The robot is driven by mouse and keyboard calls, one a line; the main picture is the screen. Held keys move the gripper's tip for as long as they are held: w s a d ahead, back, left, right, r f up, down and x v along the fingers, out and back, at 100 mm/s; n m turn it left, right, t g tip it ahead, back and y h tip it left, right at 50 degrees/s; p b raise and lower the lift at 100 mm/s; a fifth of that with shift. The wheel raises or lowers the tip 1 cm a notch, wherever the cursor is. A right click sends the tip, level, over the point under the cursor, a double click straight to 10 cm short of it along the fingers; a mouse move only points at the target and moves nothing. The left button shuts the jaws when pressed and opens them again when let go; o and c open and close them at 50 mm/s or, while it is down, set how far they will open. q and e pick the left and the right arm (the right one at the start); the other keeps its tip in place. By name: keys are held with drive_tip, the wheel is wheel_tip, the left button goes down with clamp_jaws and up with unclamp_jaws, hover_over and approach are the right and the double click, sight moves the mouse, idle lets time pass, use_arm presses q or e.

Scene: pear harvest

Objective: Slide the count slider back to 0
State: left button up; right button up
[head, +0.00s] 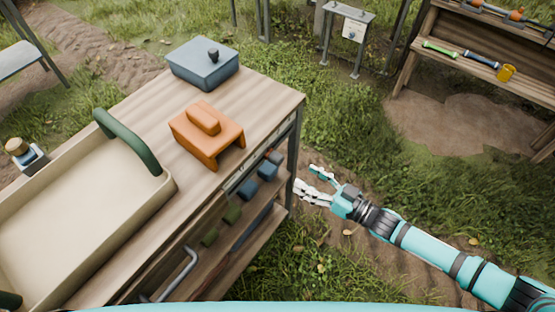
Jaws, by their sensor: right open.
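A pale strip (243,178) runs along the side edge of the wooden table (262,95); it may be the count slider's rail, but I cannot make out a scale or a zero mark. Small blue and green blocks (250,190) sit in a row just below it. My right gripper (307,180) is open and empty, to the right of the table's near-right corner leg, with its fingers pointing left towards it. It looks apart from the strip and the blocks. My left gripper is out of view.
An orange block-shaped holder (206,138), a blue-grey lidded box (203,64) and a large cream tray (170,188) with green handles stand on the table. A shelf with tools (470,58) is at upper right. Grass beside my right arm is open.

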sight(281, 163)
drive_tip(key=b+x, duration=0.1)
drive_tip(key=x, duration=0.4)
drive_tip(key=b+x, duration=0.2)
drive_tip(key=x, duration=0.3)
drive_tip(key=shift+d+f, duration=0.1)
drive_tip(key=shift+f, duration=0.1)
drive_tip(key=shift+w+a, duration=0.35)
drive_tip(key=shift+a, duration=0.05)
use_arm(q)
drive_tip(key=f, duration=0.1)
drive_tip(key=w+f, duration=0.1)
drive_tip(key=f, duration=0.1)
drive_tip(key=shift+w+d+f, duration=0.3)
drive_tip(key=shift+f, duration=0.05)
use_arm(e)
drive_tip(key=shift+r, duration=0.1)
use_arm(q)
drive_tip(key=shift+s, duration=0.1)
use_arm(e)
clamp_jaws()
drive_tip(key=shift+a, duration=0.1)
